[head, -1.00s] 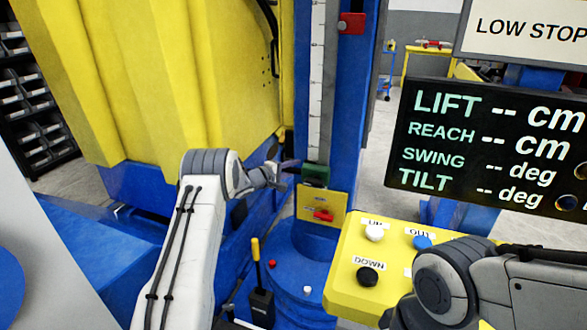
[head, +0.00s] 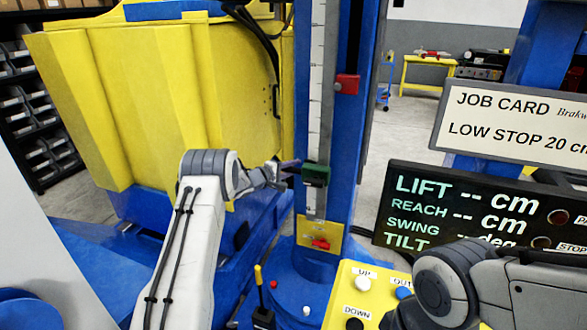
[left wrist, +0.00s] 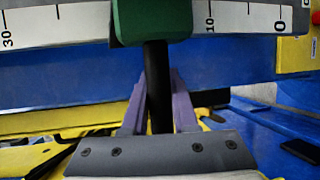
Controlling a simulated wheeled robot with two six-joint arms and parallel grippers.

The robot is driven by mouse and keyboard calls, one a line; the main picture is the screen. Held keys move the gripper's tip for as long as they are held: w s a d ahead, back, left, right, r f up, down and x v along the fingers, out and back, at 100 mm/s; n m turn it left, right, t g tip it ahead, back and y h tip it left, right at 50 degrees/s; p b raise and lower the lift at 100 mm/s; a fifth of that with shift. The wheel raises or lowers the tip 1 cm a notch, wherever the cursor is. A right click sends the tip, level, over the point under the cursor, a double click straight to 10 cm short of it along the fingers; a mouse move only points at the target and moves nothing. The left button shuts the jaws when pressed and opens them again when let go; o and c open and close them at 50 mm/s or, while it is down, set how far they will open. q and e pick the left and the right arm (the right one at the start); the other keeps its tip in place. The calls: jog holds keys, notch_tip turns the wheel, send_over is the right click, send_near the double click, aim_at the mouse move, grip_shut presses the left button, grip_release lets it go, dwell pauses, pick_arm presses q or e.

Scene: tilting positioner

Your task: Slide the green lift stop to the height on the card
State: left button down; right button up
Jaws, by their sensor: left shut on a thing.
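The green lift stop (head: 315,174) sits on the scale strip (head: 317,110) of the blue column, above the yellow plate at its foot. In the left wrist view, the stop (left wrist: 152,22) covers the scale between the 10 and 30 labels; no 20 label shows. My left gripper (head: 284,171) is at the stop's left side. Its purple fingers (left wrist: 158,105) are shut on the stop's black stem (left wrist: 157,75). The job card (head: 515,130) reads "LOW STOP 20 cm", partly cut off. My right gripper is out of view.
A red stop (head: 346,84) sits higher on the column. The display (head: 480,215) shows dashes for lift. A yellow button box (head: 343,285) stands at lower right beside my right arm. A large yellow part (head: 130,110) stands left of the column.

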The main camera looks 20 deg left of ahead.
pick_arm(q)
jog(key=shift+a+r, duration=0.1)
jog(key=shift+r, duration=0.15)
jog(key=c, duration=0.7)
grip_release()
jog(key=shift+f, duration=0.15)
jog(key=shift+s, duration=0.1)
jog(key=b+v, duration=0.2)
jog(key=v, duration=0.8)
jog(key=shift+s, duration=0.1)
